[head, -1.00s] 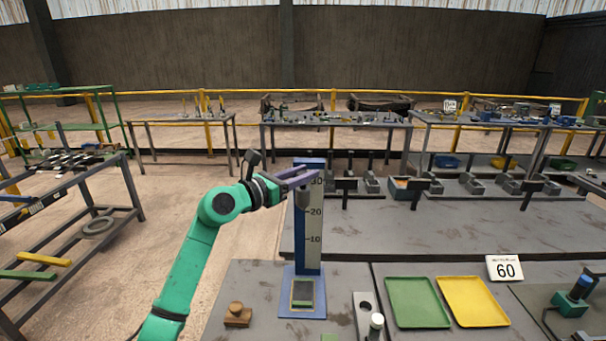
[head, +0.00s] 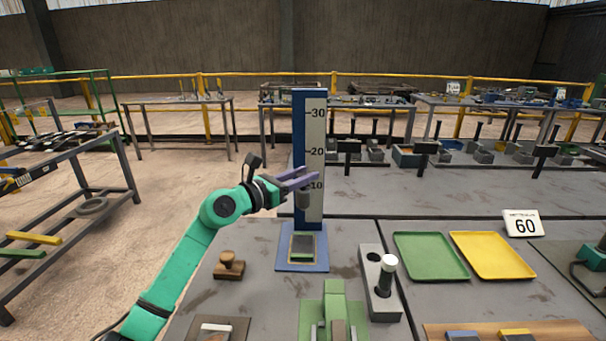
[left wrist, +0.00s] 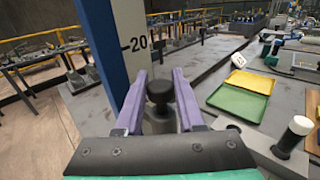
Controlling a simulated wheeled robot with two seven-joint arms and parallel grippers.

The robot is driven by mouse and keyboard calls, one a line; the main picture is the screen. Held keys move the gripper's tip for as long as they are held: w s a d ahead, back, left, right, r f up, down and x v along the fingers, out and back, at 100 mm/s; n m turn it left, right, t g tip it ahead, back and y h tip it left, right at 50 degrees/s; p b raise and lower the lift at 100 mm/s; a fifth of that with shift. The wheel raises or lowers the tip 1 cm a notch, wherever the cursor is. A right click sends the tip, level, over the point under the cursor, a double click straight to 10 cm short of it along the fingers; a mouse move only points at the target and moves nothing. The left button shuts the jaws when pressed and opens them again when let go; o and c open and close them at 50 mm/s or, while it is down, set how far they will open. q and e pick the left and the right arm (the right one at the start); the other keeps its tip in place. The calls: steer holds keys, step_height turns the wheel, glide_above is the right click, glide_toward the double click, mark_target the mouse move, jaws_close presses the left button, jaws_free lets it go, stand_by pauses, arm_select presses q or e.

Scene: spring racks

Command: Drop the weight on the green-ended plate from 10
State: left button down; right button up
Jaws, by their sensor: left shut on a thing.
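My left gripper (head: 302,179) is shut on the weight, a grey cylinder (head: 304,200) with a dark knob (left wrist: 159,92) that shows between the purple fingers in the left wrist view. The weight hangs upright in front of the blue height post (head: 299,130), whose pale scale reads 10, 20 and 30. In the head view, the fingers overlap the scale near the 10 mark. The plate with a green end (head: 302,245) lies in the post's blue base (head: 314,266), below the weight and apart from it. My right gripper is not in view.
A grey block with a white-topped pin (head: 386,290) stands right of the post. A wooden knob block (head: 229,265) stands left. A green fixture (head: 333,310) is in front.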

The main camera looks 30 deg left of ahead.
arm_select(q)
steer(key=shift+f, duration=0.55)
steer(key=c, duration=0.5)
jaws_free()
